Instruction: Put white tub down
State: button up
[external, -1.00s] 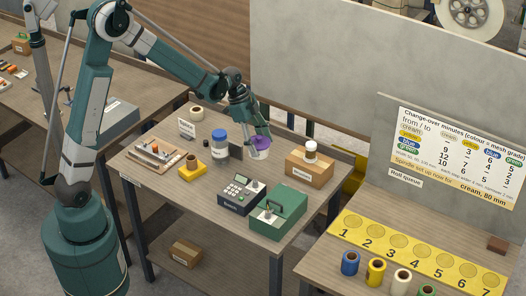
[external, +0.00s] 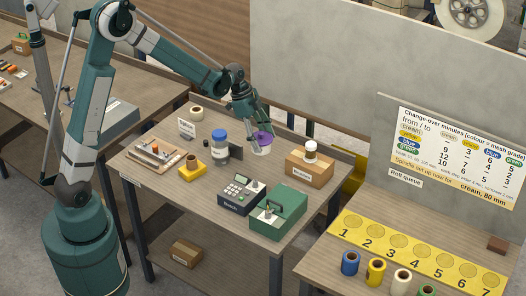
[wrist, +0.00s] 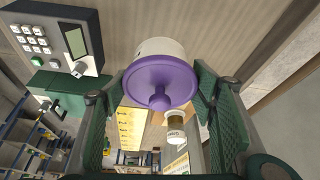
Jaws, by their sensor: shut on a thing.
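The white tub (external: 261,150) with its purple lid (external: 263,137) is at the back right of the middle table (external: 166,226). In the wrist view the white tub (wrist: 160,47) shows close up, its purple lid (wrist: 158,82) and round knob facing the camera. My gripper (external: 258,139) is shut on the tub, with one green finger on either side of it in the wrist view. The tub's base is hidden in the wrist view, and I cannot tell whether it touches the table.
A dark upright block (external: 235,150) and a blue-lidded jar (external: 220,148) stand left of the tub. A cardboard box (external: 308,169) with a small jar stands to its right. A calculator-like device (external: 242,194) and a green box (external: 279,212) are in front. Some bare tabletop lies between.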

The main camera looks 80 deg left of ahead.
jog(key=w+a, duration=0.5)
jog(key=a, duration=0.5)
jog(key=shift+w+a, duration=0.35)
jog(key=shift+f, duration=3.05)
jog(key=shift+f, duration=0.1)
jog(key=shift+f, duration=1.75)
jog(key=shift+f+b, duration=0.15)
jog(key=shift+b, duration=0.25)
jog(key=o, duration=1)
jog(key=shift+o, duration=0.2)
